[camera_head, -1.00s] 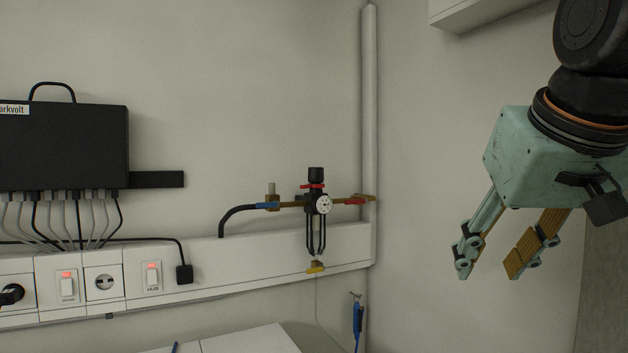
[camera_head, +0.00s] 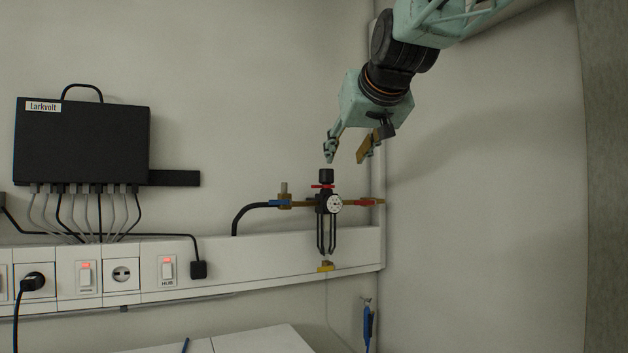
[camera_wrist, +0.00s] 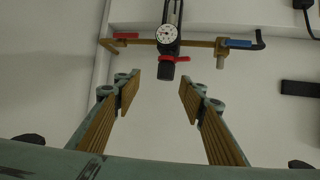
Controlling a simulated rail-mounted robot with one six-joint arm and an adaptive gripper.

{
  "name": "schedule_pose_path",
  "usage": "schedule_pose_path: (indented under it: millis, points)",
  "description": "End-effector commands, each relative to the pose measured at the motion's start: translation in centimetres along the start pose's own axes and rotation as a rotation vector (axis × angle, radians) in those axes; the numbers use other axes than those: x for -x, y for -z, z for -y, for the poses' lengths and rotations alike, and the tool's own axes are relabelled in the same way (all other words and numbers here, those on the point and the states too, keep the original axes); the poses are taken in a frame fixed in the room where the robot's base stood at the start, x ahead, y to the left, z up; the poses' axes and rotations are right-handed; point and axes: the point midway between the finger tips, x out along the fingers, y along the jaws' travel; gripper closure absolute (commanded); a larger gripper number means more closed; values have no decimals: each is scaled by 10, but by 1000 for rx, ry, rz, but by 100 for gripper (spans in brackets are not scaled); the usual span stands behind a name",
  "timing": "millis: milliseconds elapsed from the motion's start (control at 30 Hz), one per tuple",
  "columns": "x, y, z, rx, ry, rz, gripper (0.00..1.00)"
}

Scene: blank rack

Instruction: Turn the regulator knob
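The regulator knob (camera_head: 326,175) is a black cylinder on top of the regulator, above a red collar. The regulator body (camera_head: 328,203) carries a white round gauge and hangs on a brass pipe at the wall. My gripper (camera_head: 345,157) is open and empty, just above the knob, tilted down to the left. In the wrist view the knob (camera_wrist: 187,86) shows small, beyond and between the spread fingertips of my gripper (camera_wrist: 158,85), nearer the right one. The fingers do not appear to touch it in that view.
A black box labelled Larkvolt (camera_head: 82,140) hangs at left with several cables. A white trunking (camera_head: 260,262) with sockets and switches runs below. A brass valve fitting (camera_head: 284,199) stands left of the regulator; a red-handled one (camera_head: 366,202) is at right.

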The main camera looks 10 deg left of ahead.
Motion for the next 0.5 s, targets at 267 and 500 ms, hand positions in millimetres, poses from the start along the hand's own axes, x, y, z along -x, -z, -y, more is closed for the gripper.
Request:
schedule_pose_path:
  millis: [267,500]
  points:
    - [-12,17,7,5,8,-31,62]
    - [-12,17,7,5,8,-31,62]
